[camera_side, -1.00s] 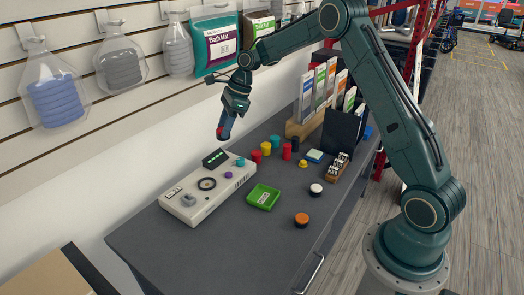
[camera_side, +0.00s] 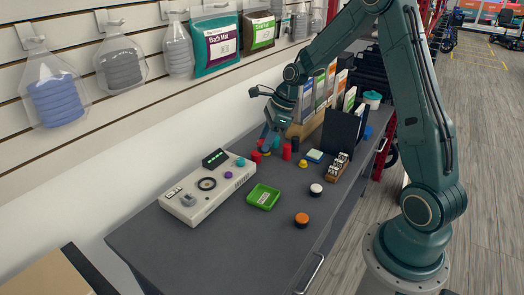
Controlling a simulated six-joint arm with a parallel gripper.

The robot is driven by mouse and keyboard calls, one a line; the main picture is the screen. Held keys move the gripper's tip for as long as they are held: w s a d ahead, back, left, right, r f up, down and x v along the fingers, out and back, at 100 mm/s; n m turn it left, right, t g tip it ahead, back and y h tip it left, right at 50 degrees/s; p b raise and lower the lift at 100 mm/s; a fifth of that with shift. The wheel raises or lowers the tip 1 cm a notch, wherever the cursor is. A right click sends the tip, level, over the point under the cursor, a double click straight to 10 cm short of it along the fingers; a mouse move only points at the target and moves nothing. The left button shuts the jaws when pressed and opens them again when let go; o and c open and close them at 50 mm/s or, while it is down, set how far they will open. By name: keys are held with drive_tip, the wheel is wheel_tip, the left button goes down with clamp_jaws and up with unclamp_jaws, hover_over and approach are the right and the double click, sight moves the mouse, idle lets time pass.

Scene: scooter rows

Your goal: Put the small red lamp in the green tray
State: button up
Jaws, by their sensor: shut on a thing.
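My gripper (camera_side: 267,143) points down over the group of small cylinders at the back of the dark table. It is shut on a small red piece (camera_side: 261,143), apparently the small red lamp, which shows only in part at the fingertips. The green tray (camera_side: 254,200) lies flat on the table, nearer the camera than my gripper and apart from it.
Red cylinders (camera_side: 256,156) (camera_side: 287,152), a dark cylinder (camera_side: 295,144) and a teal one stand close by the gripper. A control panel (camera_side: 207,190) lies left of the tray. Orange (camera_side: 301,220) and white (camera_side: 316,189) round pieces lie right. The table's front is clear.

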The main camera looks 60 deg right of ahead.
wheel_tip(320, 180, down, 16)
drive_tip(key=shift+f, duration=0.1)
idle(0.5)
drive_tip(key=shift+f, duration=1.9)
drive_tip(key=shift+f, duration=0.15)
drive_tip(key=o, duration=1.1)
drive_tip(key=shift+c, duration=0.2)
drive_tip(key=v, duration=1.2)
